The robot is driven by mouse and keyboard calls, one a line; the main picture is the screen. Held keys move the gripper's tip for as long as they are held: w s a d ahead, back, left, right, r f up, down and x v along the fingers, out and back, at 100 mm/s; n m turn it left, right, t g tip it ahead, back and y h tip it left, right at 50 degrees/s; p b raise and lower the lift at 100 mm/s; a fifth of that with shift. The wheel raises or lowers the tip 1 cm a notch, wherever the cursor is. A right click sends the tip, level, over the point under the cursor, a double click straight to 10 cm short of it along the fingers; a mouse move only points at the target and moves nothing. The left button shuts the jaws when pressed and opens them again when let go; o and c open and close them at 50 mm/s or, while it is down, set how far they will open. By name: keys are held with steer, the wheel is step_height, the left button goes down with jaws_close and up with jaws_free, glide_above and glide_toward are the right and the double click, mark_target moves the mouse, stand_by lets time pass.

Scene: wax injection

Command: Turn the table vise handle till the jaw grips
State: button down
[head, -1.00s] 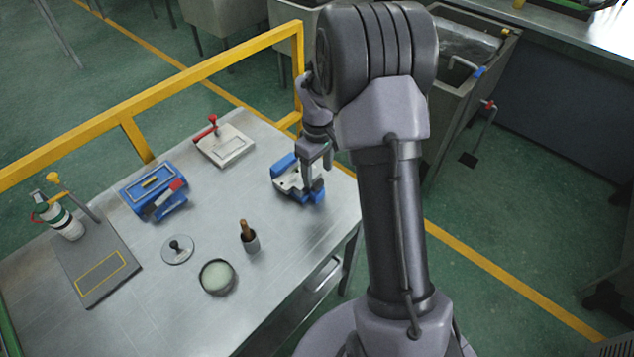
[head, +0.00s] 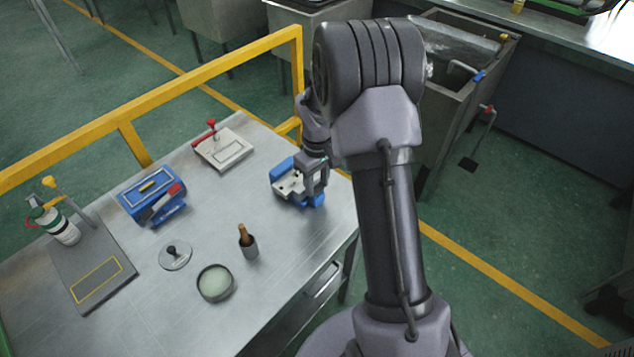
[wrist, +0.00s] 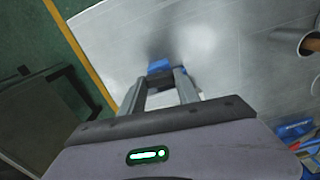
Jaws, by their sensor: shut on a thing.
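The blue table vise (head: 281,172) with pale jaws sits near the table's right edge in the head view. My gripper (head: 316,178) is at the right side of the vise and covers part of it. In the wrist view, a blue part of the vise (wrist: 159,65) shows beyond the fingertips of my gripper (wrist: 161,80). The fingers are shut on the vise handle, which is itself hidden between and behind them. I cannot tell how far apart the jaws are.
The metal table (head: 205,205) also holds a blue box-like device (head: 150,195), a white plate with a red-handled clamp (head: 224,150), a round dish (head: 215,284) and a small cup with a brown stick (head: 249,246). A yellow rail (head: 215,65) runs along the far edge.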

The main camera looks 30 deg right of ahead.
mark_target(317, 186)
steer(key=shift+m, duration=0.9)
steer(key=c, duration=0.9)
jaws_free()
steer(key=shift+r, duration=0.1)
step_height(317, 186, up, 17)
steer(key=p, duration=0.5)
steer(key=shift+r, duration=0.1)
